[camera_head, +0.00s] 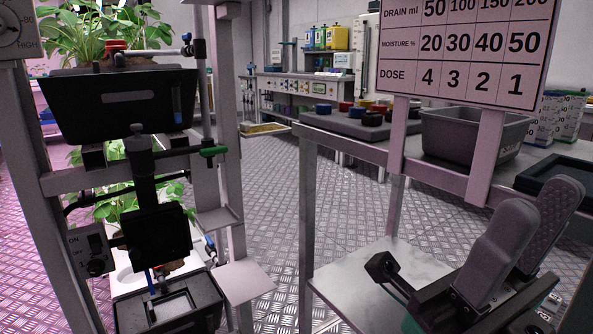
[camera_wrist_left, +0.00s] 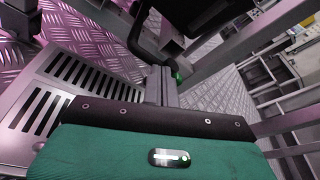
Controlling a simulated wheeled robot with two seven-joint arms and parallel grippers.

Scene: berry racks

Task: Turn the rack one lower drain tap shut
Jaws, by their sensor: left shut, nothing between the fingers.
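The rack (camera_head: 225,110) stands at the left of the head view. A green tap handle (camera_head: 213,150) sticks out sideways below its upper black trough (camera_head: 120,103). In the left wrist view my left gripper (camera_wrist_left: 161,82) is shut and empty. Its fingers are close to a small green part (camera_wrist_left: 178,77) by a black pipe (camera_wrist_left: 137,38); I cannot tell if they touch. My right gripper (camera_head: 541,200) is open and empty.
A slotted metal tray (camera_wrist_left: 62,90) lies left of the left gripper. A control box (camera_head: 88,250) and a lower black box (camera_head: 170,308) sit on the rack. A dose board (camera_head: 460,50) and a grey bin (camera_head: 470,135) stand at the right. Open floor (camera_head: 275,190) lies between.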

